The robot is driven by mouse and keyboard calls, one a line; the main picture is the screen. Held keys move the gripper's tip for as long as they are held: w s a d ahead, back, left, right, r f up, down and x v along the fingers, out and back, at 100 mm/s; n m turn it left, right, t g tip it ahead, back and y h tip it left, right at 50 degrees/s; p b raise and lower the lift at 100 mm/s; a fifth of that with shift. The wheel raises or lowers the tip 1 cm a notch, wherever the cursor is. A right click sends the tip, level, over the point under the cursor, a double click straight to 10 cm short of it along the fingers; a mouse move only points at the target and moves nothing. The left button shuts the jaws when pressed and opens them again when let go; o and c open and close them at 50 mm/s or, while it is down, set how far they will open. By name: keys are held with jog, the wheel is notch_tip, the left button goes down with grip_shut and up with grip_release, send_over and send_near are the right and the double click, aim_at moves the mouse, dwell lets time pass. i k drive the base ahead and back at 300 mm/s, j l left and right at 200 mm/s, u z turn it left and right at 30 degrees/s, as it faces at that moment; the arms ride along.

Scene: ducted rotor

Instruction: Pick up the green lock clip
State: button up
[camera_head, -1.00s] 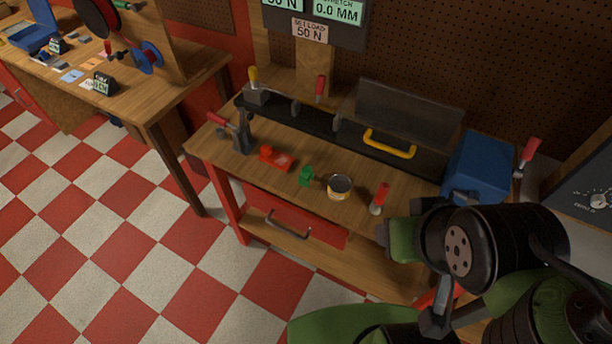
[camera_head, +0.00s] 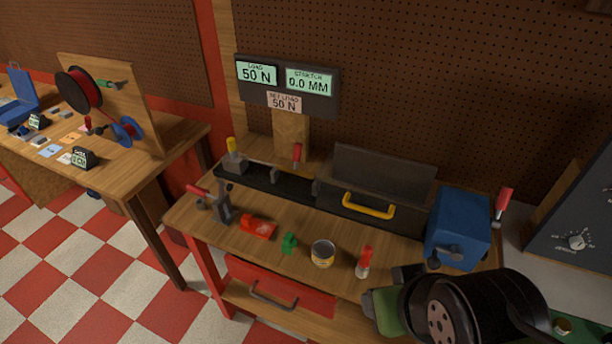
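The green lock clip (camera_head: 289,243) is a small green piece on the wooden workbench top (camera_head: 200,238), near its front edge. It sits between a red part on its left and a round tin on its right. My arm shows at the lower right, as a black cylindrical joint and green link, to the right of the clip and apart from it. My gripper's fingers cannot be made out in this view.
The red part (camera_head: 258,228), tin (camera_head: 322,253) and a red-capped bottle (camera_head: 364,262) stand close around the clip. Behind are a black rail, a clear cover with yellow handle (camera_head: 369,206) and a blue box (camera_head: 459,229). A red drawer (camera_head: 275,284) is below.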

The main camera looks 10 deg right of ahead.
aim_at(289, 241)
jog(key=u, duration=0.45)
jog(key=i+j+u, duration=0.1)
jog(key=u, duration=0.85)
jog(key=i+u, duration=0.15)
jog(key=u, duration=0.75)
jog(key=i+u, duration=0.1)
jog(key=u, duration=0.35)
